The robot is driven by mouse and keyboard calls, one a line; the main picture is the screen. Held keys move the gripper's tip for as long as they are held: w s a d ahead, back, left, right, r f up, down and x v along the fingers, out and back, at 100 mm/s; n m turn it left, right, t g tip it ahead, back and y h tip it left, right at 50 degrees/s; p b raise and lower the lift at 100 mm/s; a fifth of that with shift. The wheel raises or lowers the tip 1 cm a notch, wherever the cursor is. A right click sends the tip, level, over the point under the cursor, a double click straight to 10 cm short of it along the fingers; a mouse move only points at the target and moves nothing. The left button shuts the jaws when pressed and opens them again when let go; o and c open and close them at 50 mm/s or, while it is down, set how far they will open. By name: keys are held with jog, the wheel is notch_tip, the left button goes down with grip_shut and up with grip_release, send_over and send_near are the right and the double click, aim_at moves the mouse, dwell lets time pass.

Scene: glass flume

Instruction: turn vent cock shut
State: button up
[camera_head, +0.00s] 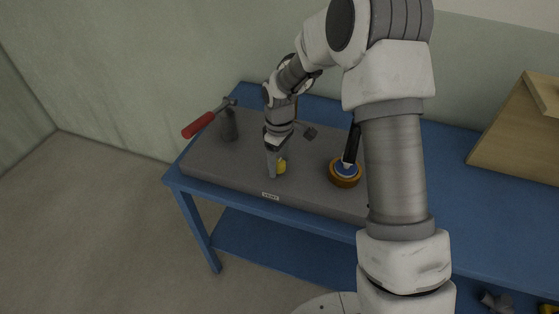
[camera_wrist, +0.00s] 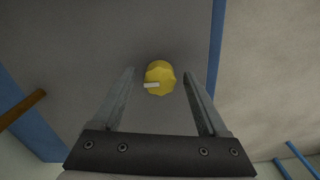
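The vent cock appears to be the yellow knob (camera_head: 282,167) near the front of the grey slab on the blue bench. The wrist view shows the same knob (camera_wrist: 160,75) with a rounded, lobed rim and a white pointer mark (camera_wrist: 151,85) pointing left. My gripper (camera_head: 274,164) is pointing down at the knob. In the wrist view my gripper (camera_wrist: 158,74) is open, with one finger to each side of the knob and visible gaps between. The fingers do not appear to touch it. In the head view my gripper partly hides the knob.
A red-handled lever (camera_head: 199,125) on a grey post stands at the slab's left. A small dark handle (camera_head: 309,133) is behind my gripper. An orange-brown round fitting (camera_head: 345,179) with a blue top and black handle is to the right. A wooden box (camera_head: 520,135) stands far right.

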grip_shut()
jog(key=shift+m, duration=0.4)
jog(key=m+b, duration=0.1)
jog(key=m, duration=0.2)
jog(key=shift+m, duration=0.3)
jog(key=m+b, duration=0.1)
jog(key=m, duration=0.3)
jog(key=shift+m, duration=0.3)
jog(key=m, duration=0.4)
jog(key=shift+a+m, duration=0.1)
jog(key=shift+m, duration=0.2)
jog(key=m, duration=0.4)
jog(key=shift+m, duration=0.3)
